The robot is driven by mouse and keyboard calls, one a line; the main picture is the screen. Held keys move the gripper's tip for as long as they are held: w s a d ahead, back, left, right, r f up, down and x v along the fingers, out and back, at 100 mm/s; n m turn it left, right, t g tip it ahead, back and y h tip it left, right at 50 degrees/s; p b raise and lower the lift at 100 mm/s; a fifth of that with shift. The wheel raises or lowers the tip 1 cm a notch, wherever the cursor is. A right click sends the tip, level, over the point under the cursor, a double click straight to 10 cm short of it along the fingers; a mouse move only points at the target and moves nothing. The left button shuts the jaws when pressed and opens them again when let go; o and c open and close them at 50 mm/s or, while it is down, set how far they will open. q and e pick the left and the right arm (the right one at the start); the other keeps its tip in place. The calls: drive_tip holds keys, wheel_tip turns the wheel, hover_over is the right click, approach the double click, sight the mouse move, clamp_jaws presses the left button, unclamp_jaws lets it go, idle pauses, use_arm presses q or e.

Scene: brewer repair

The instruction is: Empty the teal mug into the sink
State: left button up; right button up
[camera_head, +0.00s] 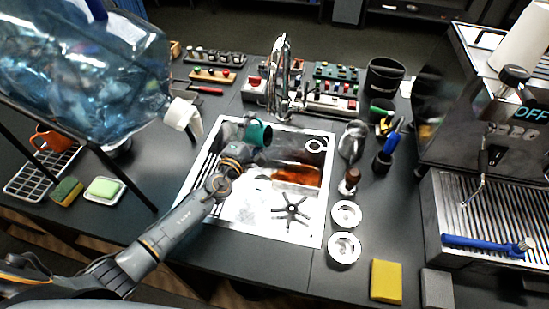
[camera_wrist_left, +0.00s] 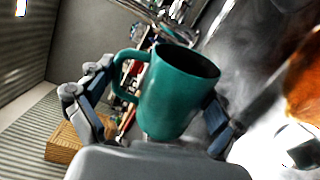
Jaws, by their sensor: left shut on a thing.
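The teal mug (camera_head: 260,133) is held above the sink (camera_head: 312,224) in the head view, tilted with its mouth toward the right. My left gripper (camera_head: 243,148) reaches in from the left and is shut on the mug. In the left wrist view the teal mug (camera_wrist_left: 178,92) sits between the two fingers of my left gripper (camera_wrist_left: 155,125). Its handle is on the left and its dark opening faces up and right. I cannot see what is inside it. A brown-orange patch (camera_head: 297,175) shows in the sink basin. My right gripper is not in view.
A faucet (camera_head: 279,75) stands behind the sink. A large blue water bottle (camera_head: 85,75) fills the upper left. An espresso machine (camera_head: 490,140) stands at the right. A steel pitcher (camera_head: 352,140) and two white-rimmed round parts (camera_head: 345,249) lie right of the sink, near a yellow sponge (camera_head: 386,281).

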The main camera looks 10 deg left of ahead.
use_arm(q)
drive_tip(key=shift+w+a+r+n, duration=0.2)
drive_tip(key=shift+a+r+n, duration=0.35)
drive_tip(key=shift+a, duration=0.25)
drive_tip(key=shift+a+f+n+b, duration=0.1)
drive_tip(key=shift+f+n+b, duration=0.65)
drive_tip(key=shift+b, duration=0.25)
drive_tip(key=shift+a+r+n+p, duration=0.2)
drive_tip(key=shift+r+n+p, duration=0.2)
drive_tip(key=shift+r+n, duration=0.3)
drive_tip(key=shift+w+a+r+n, duration=0.1)
drive_tip(key=shift+r+n, duration=0.15)
drive_tip(key=shift+n, duration=0.55)
drive_tip(key=shift+a+f+n+b, duration=0.2)
drive_tip(key=shift+f+n+b, duration=0.35)
drive_tip(key=shift+n+b, duration=0.15)
drive_tip(key=shift+a+n+b, duration=0.35)
drive_tip(key=shift+n, duration=0.25)
drive_tip(key=shift+w+a+r+n+b, duration=0.15)
drive_tip(key=shift+w+a+n+b, duration=0.1)
drive_tip(key=shift+a+n, duration=0.75)
drive_tip(key=shift+w+a+r+n+b, duration=0.1)
drive_tip(key=shift+a+r+n+b, duration=0.15)
drive_tip(key=shift+a+n, duration=0.8)
drive_tip(key=shift+w+a+r+n+b, duration=0.1)
drive_tip(key=shift+w+a+n+b, duration=0.3)
drive_tip(key=shift+n, duration=1.05)
